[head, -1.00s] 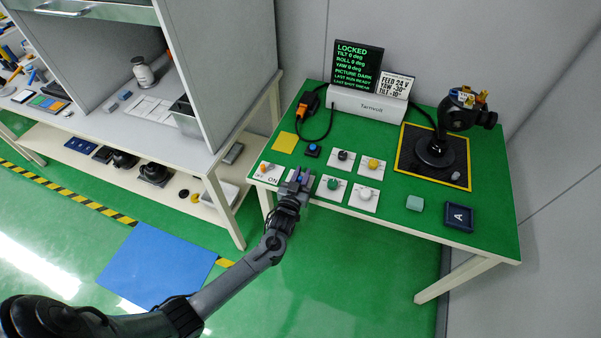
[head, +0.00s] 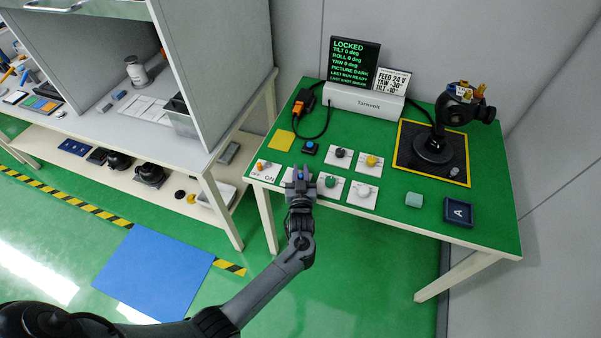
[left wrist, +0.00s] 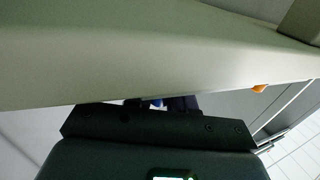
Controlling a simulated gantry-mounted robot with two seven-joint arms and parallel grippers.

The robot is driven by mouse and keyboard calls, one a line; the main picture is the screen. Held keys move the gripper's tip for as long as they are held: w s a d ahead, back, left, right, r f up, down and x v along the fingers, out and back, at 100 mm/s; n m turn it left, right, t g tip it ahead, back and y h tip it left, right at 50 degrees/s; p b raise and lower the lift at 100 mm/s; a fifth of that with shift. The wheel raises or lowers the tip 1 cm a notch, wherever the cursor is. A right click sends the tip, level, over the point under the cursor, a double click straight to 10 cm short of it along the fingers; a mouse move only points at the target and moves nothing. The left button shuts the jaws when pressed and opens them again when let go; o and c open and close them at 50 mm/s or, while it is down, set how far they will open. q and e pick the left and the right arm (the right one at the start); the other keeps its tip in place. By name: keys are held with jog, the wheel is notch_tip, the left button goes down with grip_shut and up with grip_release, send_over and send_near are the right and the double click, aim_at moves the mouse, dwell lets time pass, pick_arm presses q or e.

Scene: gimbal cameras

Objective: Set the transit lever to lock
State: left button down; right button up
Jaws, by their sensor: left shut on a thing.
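My left gripper (head: 299,180) is at the front edge of the green table, over a white control plate (head: 289,175) between the ON/OFF plate and the green knob's plate. It is shut on a small blue part (head: 300,176), probably the transit lever's handle, though the fingers hide most of it. The blue part also shows as a small patch in the left wrist view (left wrist: 157,102). The lever's position and any lock marking are hidden. The screen (head: 353,62) reads LOCKED, with tilt, roll and yaw at 0 deg. My right gripper is not in view.
An ON/OFF switch with an orange knob (head: 261,166) is just left of the gripper. Black (head: 340,153), yellow (head: 371,160), green (head: 330,181) and white (head: 364,190) knobs are close on the right. A black gimbal (head: 436,147) stands at the right rear.

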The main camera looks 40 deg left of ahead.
pick_arm(q)
jog(key=c, duration=1.1)
grip_release()
jog(key=shift+o, duration=0.2)
jog(key=shift+s+d, duration=0.3)
jog(key=shift+s, duration=0.05)
jog(key=p+v, duration=0.2)
jog(key=v, duration=0.8)
